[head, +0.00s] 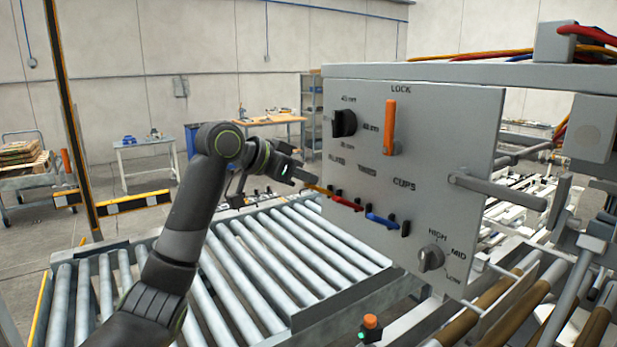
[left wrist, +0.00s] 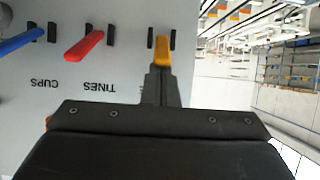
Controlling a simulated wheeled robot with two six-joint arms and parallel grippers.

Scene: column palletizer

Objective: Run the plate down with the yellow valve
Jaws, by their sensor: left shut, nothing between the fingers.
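The grey panel (head: 440,120) carries a row of three valve levers: yellow (head: 319,189), red (head: 346,203) and blue (head: 381,220). In the left wrist view, turned upside down, the yellow lever (left wrist: 162,50) is just beyond my fingertips, with the red lever (left wrist: 84,45) and blue lever (left wrist: 20,42) to its left. My left gripper (head: 311,180) is shut and empty, its tips at the yellow lever's end. I cannot tell whether they touch it. The label by the yellow lever is partly hidden. My right gripper is out of view.
The panel also has a black knob (head: 344,122), an orange LOCK lever (head: 390,127) and a grey HIGH/MID/LOW knob (head: 431,258). A roller conveyor (head: 285,245) runs below my left arm. An orange button (head: 370,321) stands in front. A grey bar (head: 500,190) juts out at right.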

